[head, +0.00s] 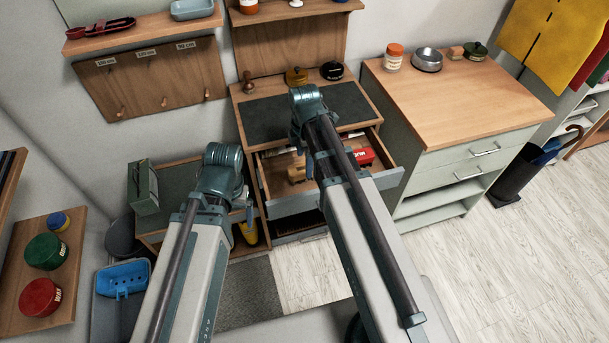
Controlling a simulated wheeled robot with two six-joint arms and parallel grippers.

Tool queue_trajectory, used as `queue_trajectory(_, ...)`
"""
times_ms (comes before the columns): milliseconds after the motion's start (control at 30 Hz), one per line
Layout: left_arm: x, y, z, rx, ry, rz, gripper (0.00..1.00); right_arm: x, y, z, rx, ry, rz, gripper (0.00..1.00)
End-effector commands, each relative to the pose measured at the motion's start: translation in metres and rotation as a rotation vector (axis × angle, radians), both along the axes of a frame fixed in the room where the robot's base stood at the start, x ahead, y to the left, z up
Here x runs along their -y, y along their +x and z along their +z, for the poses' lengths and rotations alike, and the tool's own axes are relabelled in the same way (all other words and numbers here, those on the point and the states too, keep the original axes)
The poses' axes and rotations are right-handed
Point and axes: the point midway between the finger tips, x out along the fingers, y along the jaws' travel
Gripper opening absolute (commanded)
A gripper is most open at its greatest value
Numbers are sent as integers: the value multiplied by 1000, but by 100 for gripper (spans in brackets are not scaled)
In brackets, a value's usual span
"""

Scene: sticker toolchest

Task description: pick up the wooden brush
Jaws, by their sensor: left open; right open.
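No brush can be told for certain. A tan wooden piece (296,173) lies in the open drawer (290,206) of the middle cabinet, partly hidden by my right arm; I cannot tell if it is the brush. A small wooden block (456,52) on the right cabinet top is also too small to identify. My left arm rises at lower left and bends in front of the low bench. My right arm reaches up across the open drawer. Neither gripper's fingers can be made out behind the arm links.
A red box (364,157) lies in the drawer's right part. The dark mat (268,120) above is mostly clear. A green metal box (143,187) stands on the left bench. An orange-lidded jar (394,58) and metal bowl (427,60) stand on the right cabinet (460,100).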

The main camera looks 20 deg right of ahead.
Motion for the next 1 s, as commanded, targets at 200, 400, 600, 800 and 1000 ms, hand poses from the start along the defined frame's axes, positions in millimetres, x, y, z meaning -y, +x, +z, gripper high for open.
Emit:
queue_trajectory(200,0,0,-32,0,0,0,89,1,3,-32,0,0,0,95)
queue_trajectory(400,0,0,-34,0,0,-1,89,1,3,-34,0,0,0,95)
queue_trajectory(600,0,0,-33,0,0,-1,89,1,3,-33,0,0,0,81)
queue_trajectory(800,0,0,-33,0,0,0,89,1,3,-33,0,0,0,45)
queue_trajectory(1000,0,0,-33,0,0,0,89,1,3,-33,0,0,0,9)
